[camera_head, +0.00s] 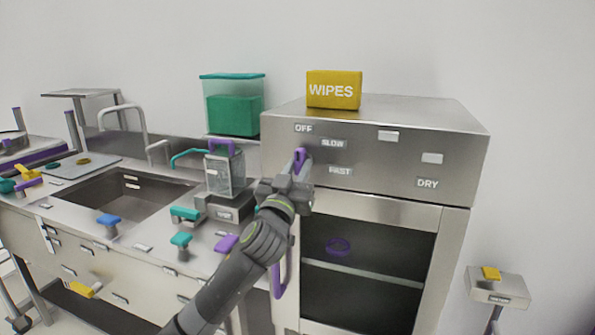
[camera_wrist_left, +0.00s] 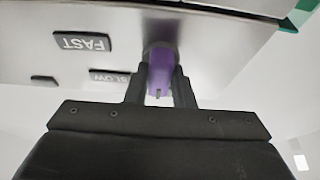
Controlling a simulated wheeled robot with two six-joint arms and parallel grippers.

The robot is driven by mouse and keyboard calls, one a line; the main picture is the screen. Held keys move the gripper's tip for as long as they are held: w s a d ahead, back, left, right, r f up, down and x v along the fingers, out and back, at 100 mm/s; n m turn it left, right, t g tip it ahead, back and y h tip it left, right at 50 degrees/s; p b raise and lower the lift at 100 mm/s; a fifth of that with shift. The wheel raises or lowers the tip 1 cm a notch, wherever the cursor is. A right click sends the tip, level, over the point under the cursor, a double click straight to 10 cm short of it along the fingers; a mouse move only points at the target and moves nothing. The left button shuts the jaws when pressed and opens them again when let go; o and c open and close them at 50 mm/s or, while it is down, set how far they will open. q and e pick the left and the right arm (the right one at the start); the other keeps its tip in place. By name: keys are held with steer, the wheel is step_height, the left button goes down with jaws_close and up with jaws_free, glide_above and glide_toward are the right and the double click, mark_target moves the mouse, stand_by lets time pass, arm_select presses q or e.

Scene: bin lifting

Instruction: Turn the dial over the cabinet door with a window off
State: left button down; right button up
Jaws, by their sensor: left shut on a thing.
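The purple dial (camera_head: 300,157) is on the steel panel over the cabinet door with a window (camera_head: 363,262). Labels OFF (camera_head: 303,128), SLOW (camera_head: 333,143) and FAST (camera_head: 340,171) surround the dial. My left gripper (camera_head: 297,168) is at the dial and shut on it. In the left wrist view the purple dial (camera_wrist_left: 160,72) sits between the two dark fingers (camera_wrist_left: 160,92), with the FAST label (camera_wrist_left: 82,42) to its left. The dial's pointer direction is partly hidden by the gripper. My right gripper is not in view.
A purple door handle (camera_head: 281,275) runs down the left of the window, partly behind my arm. A yellow WIPES box (camera_head: 334,90) stands on the cabinet. A sink (camera_head: 125,200) and counter with several coloured knobs lie left. A small stand (camera_head: 497,287) is at right.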

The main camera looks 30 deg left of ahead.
arm_select(q)
steer(key=c, duration=1.2)
jaws_free()
steer(key=shift+c, duration=0.2)
steer(key=b+v, duration=0.2)
steer(key=v, duration=1.5)
steer(key=shift+s, duration=0.2)
